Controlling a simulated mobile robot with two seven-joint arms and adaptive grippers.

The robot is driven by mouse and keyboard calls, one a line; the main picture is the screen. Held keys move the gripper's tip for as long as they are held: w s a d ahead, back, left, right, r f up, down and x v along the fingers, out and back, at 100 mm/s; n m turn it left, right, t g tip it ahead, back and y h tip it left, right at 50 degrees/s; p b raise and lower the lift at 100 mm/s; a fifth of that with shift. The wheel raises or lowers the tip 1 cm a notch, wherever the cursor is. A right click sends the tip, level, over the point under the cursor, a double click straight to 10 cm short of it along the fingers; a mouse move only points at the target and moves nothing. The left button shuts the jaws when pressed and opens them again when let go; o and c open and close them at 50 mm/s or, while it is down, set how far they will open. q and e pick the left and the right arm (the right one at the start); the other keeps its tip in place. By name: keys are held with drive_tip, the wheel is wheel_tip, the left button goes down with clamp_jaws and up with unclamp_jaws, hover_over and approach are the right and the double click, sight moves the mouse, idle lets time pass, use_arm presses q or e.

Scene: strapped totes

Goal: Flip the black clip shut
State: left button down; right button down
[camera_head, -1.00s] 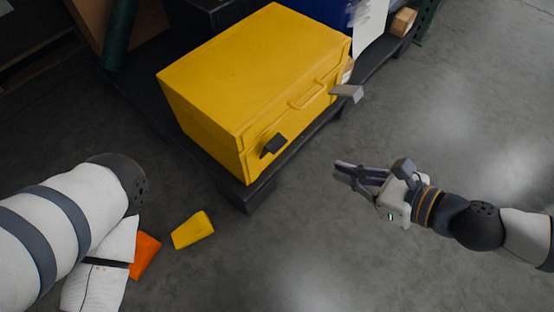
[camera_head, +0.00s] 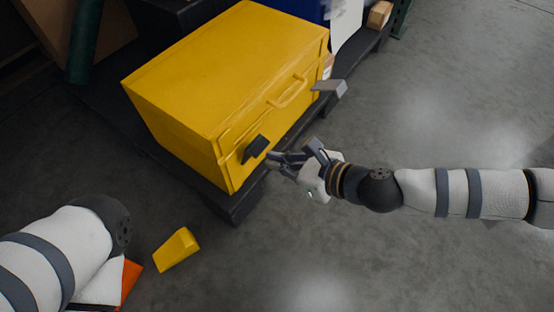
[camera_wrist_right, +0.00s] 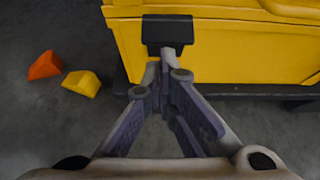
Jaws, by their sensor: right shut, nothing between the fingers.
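The black clip (camera_head: 255,149) sticks out from the front of the yellow tote (camera_head: 215,75), near its lower left corner. In the right wrist view the black clip (camera_wrist_right: 167,30) stands out from the yellow wall, straight ahead of the fingertips. My right gripper (camera_head: 272,158) is shut and empty, its tips close to the clip; I cannot tell whether they touch it. The right gripper (camera_wrist_right: 168,62) partly covers the area below the clip. A grey clip (camera_head: 329,87) sticks out at the tote's other front end. My left gripper is not in view; only its arm shows at lower left.
The tote rests on a dark pallet (camera_head: 232,203). A yellow wedge (camera_head: 177,249) and an orange piece (camera_head: 131,278) lie on the floor at lower left. A small cardboard box (camera_head: 380,14) is at the back. The floor on the right is clear.

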sight(258, 149)
drive_tip(key=shift+w+a, duration=0.1)
